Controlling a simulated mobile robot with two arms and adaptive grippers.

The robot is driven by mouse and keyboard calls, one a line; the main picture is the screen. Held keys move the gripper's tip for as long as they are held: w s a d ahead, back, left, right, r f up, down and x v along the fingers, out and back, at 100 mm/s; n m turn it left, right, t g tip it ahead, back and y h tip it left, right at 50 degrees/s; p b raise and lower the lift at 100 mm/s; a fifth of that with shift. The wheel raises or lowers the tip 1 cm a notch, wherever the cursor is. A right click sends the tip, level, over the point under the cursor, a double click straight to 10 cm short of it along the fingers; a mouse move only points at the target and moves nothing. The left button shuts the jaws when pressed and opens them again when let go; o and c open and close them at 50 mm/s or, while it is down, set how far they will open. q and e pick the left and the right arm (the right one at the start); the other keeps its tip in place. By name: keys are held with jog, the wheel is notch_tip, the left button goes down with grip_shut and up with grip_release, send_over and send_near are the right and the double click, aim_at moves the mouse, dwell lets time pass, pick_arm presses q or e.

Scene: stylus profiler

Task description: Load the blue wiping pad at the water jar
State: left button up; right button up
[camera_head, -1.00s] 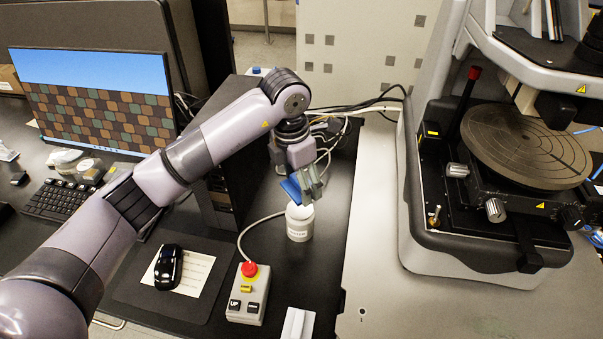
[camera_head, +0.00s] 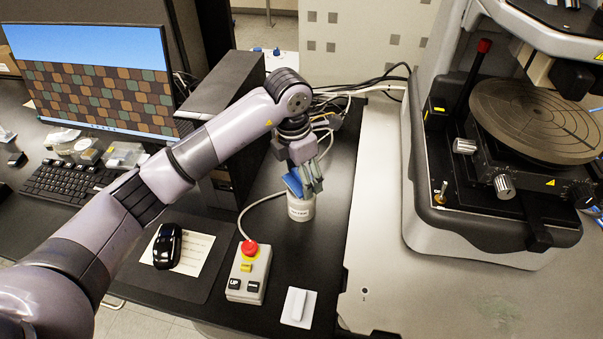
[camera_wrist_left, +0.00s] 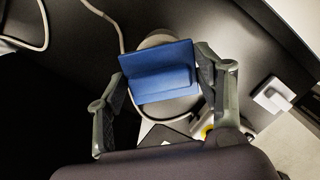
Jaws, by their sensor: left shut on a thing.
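My left gripper (camera_head: 307,186) points down and is shut on the blue wiping pad (camera_head: 291,184). The white, labelled water jar (camera_head: 301,210) stands upright on the black desk, directly below. The pad and fingertips overlap the jar's top in the head view, and I cannot tell whether the pad touches the water. In the left wrist view the pad (camera_wrist_left: 158,72) sits between the two fingers (camera_wrist_left: 161,76), with its raised grip block facing the camera. It covers most of the jar (camera_wrist_left: 158,38) behind it. My right gripper is not in view.
A control box (camera_head: 248,274) with a red button stands in front of the jar, beside a white block on a small plate (camera_head: 297,306). A dark computer tower (camera_head: 228,135) is left of the jar. The profiler (camera_head: 490,190) stands right. Cables lie behind.

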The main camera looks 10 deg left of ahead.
pick_arm(q)
jog(key=shift+f, duration=0.15)
dwell(0.3)
jog(key=shift+f+b, duration=0.35)
jog(key=shift+b, duration=0.05)
dwell(0.5)
dwell(1.2)
jog(key=shift+r, duration=0.1)
jog(key=shift+r, duration=0.6)
jog(key=shift+r+p, duration=1.5)
jog(key=shift+r, duration=1.3)
